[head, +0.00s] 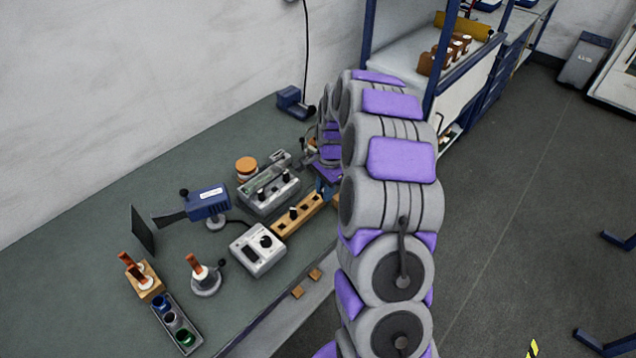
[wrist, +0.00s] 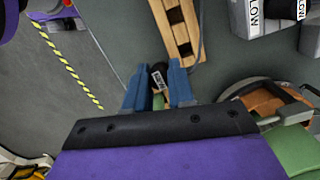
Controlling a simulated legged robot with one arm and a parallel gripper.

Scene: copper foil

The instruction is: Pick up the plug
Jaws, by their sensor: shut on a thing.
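My gripper (wrist: 158,90) shows in the wrist view with its two blue fingers on either side of a small dark plug (wrist: 158,76). The fingers are shut on it. A green part shows below the plug's dark end, between the fingers. The plug lies close to a wooden block with holes (wrist: 179,38), and I cannot tell whether they touch. In the head view my arm hides most of the gripper and the held plug. There, a wooden strip (head: 283,224) with a dark knob stands on the bench.
The green-grey bench (head: 90,240) holds a grey instrument (head: 268,192), a white dial box (head: 258,249), a blue device (head: 208,203) and a tray of coloured pots (head: 176,325). Blue-framed shelving (head: 367,40) stands behind my arm. In the wrist view, a round orange-and-wood item (wrist: 268,100) is at right.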

